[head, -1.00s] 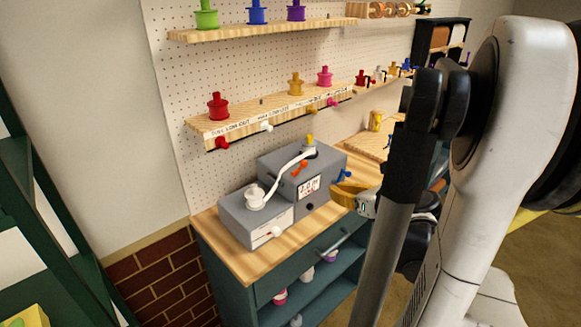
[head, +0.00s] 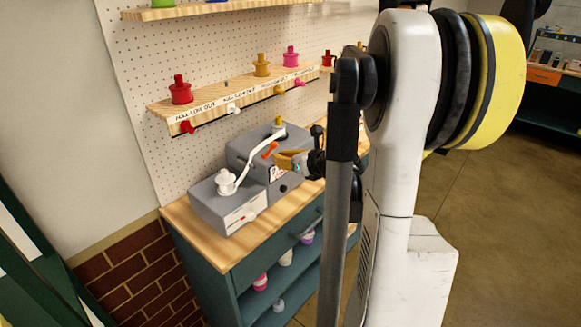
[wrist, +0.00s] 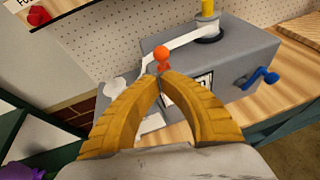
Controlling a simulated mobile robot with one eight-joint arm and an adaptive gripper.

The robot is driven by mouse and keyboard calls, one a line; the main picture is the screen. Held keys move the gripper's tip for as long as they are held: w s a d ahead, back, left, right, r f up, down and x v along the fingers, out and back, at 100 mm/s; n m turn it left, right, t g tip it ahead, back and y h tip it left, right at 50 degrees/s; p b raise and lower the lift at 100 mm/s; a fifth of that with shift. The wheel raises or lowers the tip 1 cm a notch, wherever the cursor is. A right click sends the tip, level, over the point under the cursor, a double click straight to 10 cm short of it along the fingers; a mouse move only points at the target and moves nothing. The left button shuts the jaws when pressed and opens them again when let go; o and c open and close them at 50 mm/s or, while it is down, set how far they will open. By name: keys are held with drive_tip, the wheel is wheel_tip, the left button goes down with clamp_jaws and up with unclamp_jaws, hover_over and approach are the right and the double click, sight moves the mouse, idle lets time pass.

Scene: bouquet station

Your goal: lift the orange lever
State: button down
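The orange lever (head: 270,149) is on the front of the grey machine (head: 245,150) on the wooden bench top. It slants up to the right in the head view. In the wrist view the lever's round knob (wrist: 161,53) shows just beyond my fingertips. My gripper (head: 278,160) has two yellow fingers, which curve together until their tips meet or nearly meet (wrist: 161,77), with nothing seen held between them. The tips are right by the lever, on its near side. I cannot tell whether they touch it. The lever's lower end is partly hidden by the fingertips in the wrist view.
A white arm (wrist: 185,42) runs across the machine's top from a yellow-topped post (wrist: 208,15). A blue crank (wrist: 262,78) sticks out at the machine's right. A lower grey box (head: 225,207) adjoins on the left. A shelf with coloured spools (head: 235,92) hangs behind.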

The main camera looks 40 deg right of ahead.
drive_tip(key=shift+w+d+r, duration=0.1)
drive_tip(key=shift+w+r, duration=0.15)
drive_tip(key=shift+w, duration=0.35)
drive_tip(key=shift+r, duration=0.15)
drive_tip(key=shift+w+r+g+p, duration=0.15)
drive_tip(key=shift+g+p, duration=0.15)
drive_tip(key=shift+p, duration=0.3)
